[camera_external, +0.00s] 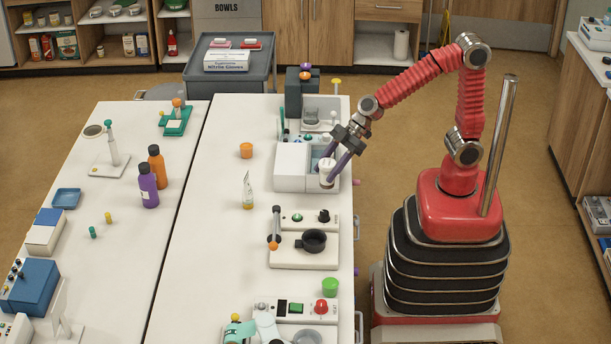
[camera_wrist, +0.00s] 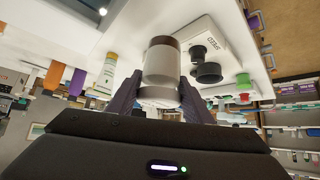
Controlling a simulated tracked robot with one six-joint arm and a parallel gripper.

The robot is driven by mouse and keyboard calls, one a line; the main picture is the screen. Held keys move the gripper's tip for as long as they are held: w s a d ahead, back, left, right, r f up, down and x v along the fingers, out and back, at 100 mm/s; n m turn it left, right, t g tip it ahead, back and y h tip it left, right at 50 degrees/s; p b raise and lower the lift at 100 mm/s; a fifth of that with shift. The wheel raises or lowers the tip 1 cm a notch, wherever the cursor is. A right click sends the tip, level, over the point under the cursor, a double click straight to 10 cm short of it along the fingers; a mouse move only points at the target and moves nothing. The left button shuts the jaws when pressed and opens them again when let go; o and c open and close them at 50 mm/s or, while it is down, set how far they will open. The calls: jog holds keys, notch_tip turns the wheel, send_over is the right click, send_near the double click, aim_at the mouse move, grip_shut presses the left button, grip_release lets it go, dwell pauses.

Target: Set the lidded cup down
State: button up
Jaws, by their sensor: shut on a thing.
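The lidded cup (camera_external: 326,170) is small and whitish with a brown band at its lower end, in front of the white open box near the right edge of the middle table. My gripper (camera_external: 335,158) reaches down from the upper right and is shut on the cup. In the wrist view the cup (camera_wrist: 161,65) sits between my two dark fingers (camera_wrist: 160,86), its brown end pointing away from me and a wider pale part close to me. I cannot tell whether its base touches the table.
The white box (camera_external: 293,168) stands just behind and left of the cup. A white device with a black ring (camera_external: 313,241) is nearer the camera. The white tabletop (camera_external: 225,235) has free room at left.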

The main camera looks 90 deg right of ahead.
jog(key=w+d, duration=0.3)
jog(key=w, duration=0.6)
jog(key=w+d+n, duration=0.1)
jog(key=w+d, duration=0.3)
jog(key=w, duration=0.5)
jog(key=w+d+y, duration=0.1)
jog(key=w+d, duration=0.3)
jog(key=w, duration=0.5)
jog(key=shift+w+n+g, duration=0.3)
jog(key=shift+w+g, duration=0.05)
jog(key=shift+g, duration=0.05)
jog(key=shift+f, duration=2.4)
jog(key=shift+f, duration=0.1)
jog(key=shift+f, duration=2.45)
jog(key=shift+f, duration=0.1)
jog(key=o, duration=1.3)
